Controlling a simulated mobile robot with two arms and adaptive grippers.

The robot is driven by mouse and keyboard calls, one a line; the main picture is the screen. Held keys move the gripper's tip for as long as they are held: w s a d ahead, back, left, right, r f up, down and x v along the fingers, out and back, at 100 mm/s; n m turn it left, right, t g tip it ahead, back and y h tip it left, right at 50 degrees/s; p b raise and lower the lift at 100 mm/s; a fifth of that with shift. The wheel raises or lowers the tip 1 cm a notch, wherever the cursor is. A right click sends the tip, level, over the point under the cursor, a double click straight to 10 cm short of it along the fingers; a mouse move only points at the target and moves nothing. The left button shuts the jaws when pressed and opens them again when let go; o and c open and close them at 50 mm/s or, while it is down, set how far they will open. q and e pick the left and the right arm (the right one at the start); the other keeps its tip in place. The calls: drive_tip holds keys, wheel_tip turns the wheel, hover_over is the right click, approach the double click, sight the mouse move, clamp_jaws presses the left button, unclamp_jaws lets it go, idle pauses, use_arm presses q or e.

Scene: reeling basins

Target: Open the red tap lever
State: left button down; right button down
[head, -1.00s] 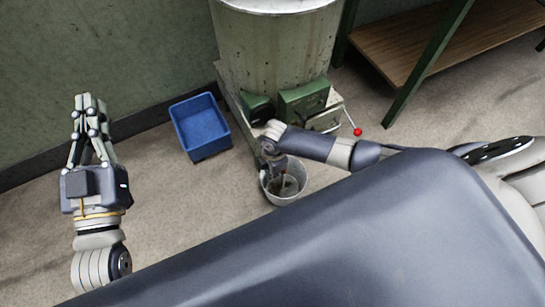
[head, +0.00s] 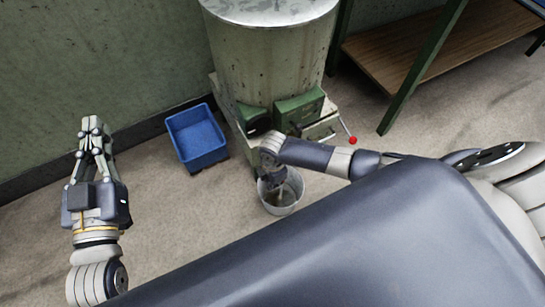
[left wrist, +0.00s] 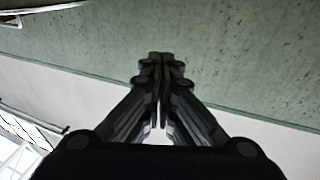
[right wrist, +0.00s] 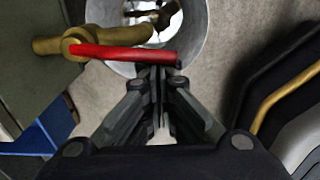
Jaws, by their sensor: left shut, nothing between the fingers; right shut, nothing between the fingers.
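The red tap lever (right wrist: 120,52) shows in the right wrist view. It runs from a brass tap (right wrist: 78,42) at the left to a bent end just beyond my fingertips. My right gripper (right wrist: 158,72) is shut and empty, its tips at the lever's free end; I cannot tell whether they touch it. In the head view my right arm hides the tap and lever, and the right hand is over the metal bucket (head: 283,201). My left gripper (head: 92,123) is shut and empty, raised at the left; it also shows shut in the left wrist view (left wrist: 160,60).
A large metal drum (head: 268,60) stands behind the right hand, with green boxes and a red-knobbed rod (head: 352,140) at its base. A blue crate (head: 197,137) stands left of it. A wooden shelf (head: 405,45) with green legs is at upper right.

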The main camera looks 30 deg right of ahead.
use_arm(q)
drive_tip(key=f, duration=0.1)
drive_tip(key=f+g, duration=0.1)
drive_tip(key=f, duration=0.1)
drive_tip(key=f+g+y, duration=0.1)
drive_tip(key=shift+s+a+f+p, duration=0.15)
drive_tip(key=shift+a+f+p, duration=0.25)
use_arm(e)
drive_tip(key=shift+s+d, duration=0.35)
drive_tip(key=shift+d, duration=0.45)
use_arm(q)
drive_tip(key=shift+r, duration=0.1)
use_arm(e)
drive_tip(key=shift+d, duration=0.1)
